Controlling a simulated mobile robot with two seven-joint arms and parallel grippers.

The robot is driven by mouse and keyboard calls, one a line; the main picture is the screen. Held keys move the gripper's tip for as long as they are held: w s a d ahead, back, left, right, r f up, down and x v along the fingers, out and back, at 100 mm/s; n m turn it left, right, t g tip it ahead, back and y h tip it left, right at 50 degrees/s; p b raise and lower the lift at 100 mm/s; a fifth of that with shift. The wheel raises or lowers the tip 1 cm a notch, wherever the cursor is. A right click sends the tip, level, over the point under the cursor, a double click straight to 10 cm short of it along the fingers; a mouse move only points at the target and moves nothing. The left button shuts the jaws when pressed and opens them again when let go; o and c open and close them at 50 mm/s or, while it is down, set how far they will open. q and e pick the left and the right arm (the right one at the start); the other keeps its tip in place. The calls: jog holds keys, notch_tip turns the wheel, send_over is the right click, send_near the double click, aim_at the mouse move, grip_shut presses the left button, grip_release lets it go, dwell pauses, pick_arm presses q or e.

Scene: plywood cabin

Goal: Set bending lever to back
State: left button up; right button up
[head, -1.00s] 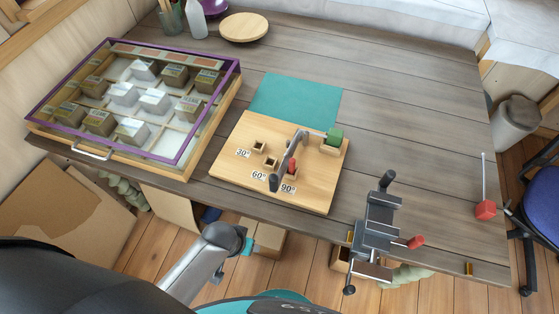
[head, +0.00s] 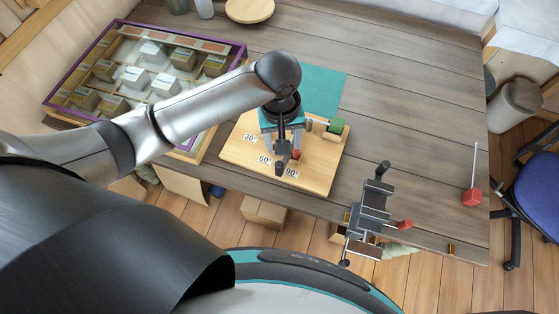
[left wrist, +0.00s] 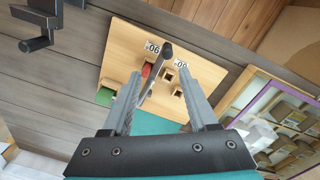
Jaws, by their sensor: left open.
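The bending lever (head: 279,168) is a grey bar on a light wooden board (head: 320,174). Its dark handle end points to the board's front edge, near the 60° and 90° labels. My left gripper (head: 283,142) is above the board and hides the lever's middle and far end. In the left wrist view, my left gripper (left wrist: 161,76) is open, with the lever (left wrist: 159,66) showing between its fingers; contact cannot be told. A red peg (left wrist: 147,69) is beside the lever at the 90° label. A green block (head: 336,126) sits at the board's right side. My right gripper is not visible.
A purple-framed display case (head: 246,50) stands left of the board, under my left arm. A clamp vise (head: 372,205) is fixed at the table's front edge. A red block with a rod (head: 472,197) stands at the right.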

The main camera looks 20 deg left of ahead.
aim_at(279, 164)
pick_arm(q)
jog(key=shift+n+y, duration=0.3)
jog(key=f+b, duration=0.1)
jog(key=f, duration=0.8)
jog(key=a+f+b, duration=0.1)
jog(key=f, duration=0.4)
jog(key=shift+f+b, duration=0.1)
jog(key=shift+b, duration=0.25)
jog(key=shift+c, duration=0.3)
grip_shut()
dwell(0.3)
